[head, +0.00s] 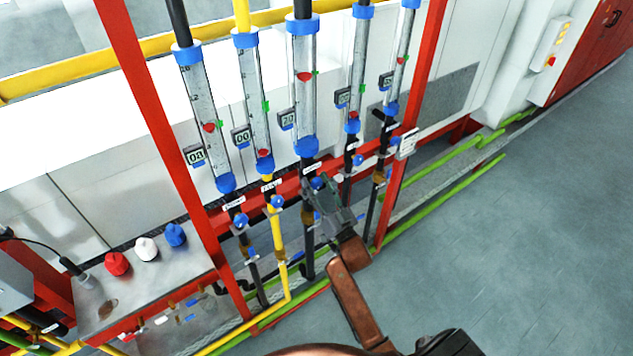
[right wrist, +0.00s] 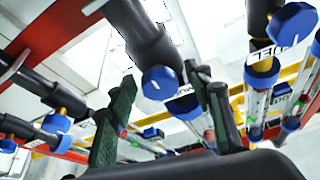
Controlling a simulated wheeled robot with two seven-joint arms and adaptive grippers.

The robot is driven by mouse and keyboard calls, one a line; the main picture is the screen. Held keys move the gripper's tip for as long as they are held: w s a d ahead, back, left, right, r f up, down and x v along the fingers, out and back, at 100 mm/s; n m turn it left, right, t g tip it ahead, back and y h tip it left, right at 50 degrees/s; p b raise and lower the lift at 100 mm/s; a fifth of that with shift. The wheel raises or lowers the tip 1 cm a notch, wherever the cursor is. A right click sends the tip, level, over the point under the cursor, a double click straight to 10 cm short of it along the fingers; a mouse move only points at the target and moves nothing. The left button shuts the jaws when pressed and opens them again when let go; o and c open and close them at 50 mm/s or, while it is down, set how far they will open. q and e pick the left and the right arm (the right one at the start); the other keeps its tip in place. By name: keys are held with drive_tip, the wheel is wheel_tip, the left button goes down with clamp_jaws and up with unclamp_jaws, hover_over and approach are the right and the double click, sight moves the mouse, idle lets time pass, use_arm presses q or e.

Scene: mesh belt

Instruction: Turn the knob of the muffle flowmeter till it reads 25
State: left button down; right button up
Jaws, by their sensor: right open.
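Several clear flowmeter tubes with blue end caps stand in a red frame. The middle flowmeter (head: 302,90) has a red float, a green marker and a small display (head: 288,120) that seems to read 20. The name labels are too small to read, so I cannot tell which is the muffle one. A blue knob (head: 316,184) sits below the middle tube; a blue knob (right wrist: 158,82) also shows between my fingers in the right wrist view. My right gripper (head: 322,192) is open at this knob, its fingers (right wrist: 162,98) on either side; contact is unclear. My left gripper is out of view.
Neighbouring blue knobs (head: 277,202) and a yellow pipe (head: 279,245) are close on the left. A red upright (head: 408,130) stands right of the tubes. A bench (head: 195,258) with red, white and blue knobs is at lower left. Open floor (head: 520,250) lies right.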

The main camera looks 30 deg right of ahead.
drive_tip(key=shift+w, duration=0.1)
drive_tip(key=shift+c, duration=0.4)
drive_tip(key=c, duration=1.1)
